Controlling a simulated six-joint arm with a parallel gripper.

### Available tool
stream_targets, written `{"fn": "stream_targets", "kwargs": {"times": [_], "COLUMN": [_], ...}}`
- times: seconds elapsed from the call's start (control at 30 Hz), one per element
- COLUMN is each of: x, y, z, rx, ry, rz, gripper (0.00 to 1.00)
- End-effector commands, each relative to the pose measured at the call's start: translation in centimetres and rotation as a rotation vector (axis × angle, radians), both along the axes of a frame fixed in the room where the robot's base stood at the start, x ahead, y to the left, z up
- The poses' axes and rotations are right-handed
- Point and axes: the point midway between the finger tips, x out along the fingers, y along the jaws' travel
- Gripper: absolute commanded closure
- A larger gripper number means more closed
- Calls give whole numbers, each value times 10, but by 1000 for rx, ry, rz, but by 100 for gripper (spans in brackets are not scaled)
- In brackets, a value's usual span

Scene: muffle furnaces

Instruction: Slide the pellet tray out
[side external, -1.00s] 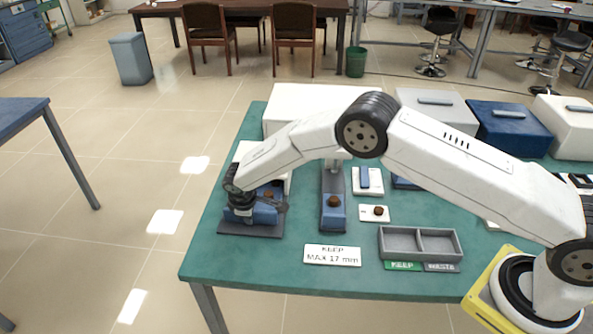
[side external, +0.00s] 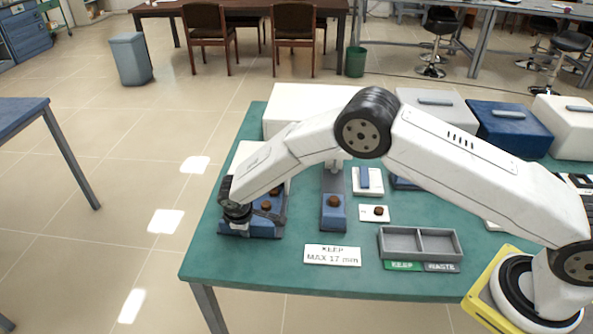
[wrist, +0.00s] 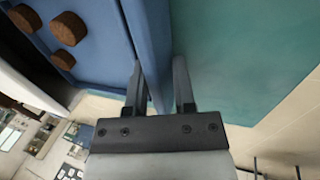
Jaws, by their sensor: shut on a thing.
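The blue pellet tray (side external: 264,225) is at the left end of the green table, low in front of a white furnace and partly hidden by my arm. Brown pellets lie on it. In the wrist view the tray (wrist: 110,25) fills the upper left, with several pellets (wrist: 68,28) on its floor. My gripper (wrist: 158,65) has one finger on each side of the tray's upright blue front wall and is shut on it. In the side view my gripper (side external: 240,222) is at the tray's front left, its fingers mostly hidden by the wrist.
A gauge-like stand (side external: 333,210) with a brown pellet is right of the tray. A white scale (side external: 381,219) holds another pellet. The table's left edge is close to my gripper.

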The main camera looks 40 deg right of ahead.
Motion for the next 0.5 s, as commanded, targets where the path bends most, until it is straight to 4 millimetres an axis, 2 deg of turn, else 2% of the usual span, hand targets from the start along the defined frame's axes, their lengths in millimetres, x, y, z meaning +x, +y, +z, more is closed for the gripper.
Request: {"fn": "stream_targets", "kwargs": {"times": [0.03, 0.5], "x": [-7, -21], "y": [-1, 12], "z": [-7, -7], "rx": [-7, -8], "ry": [15, 17], "rz": [-3, -1], "gripper": [100, 100]}}
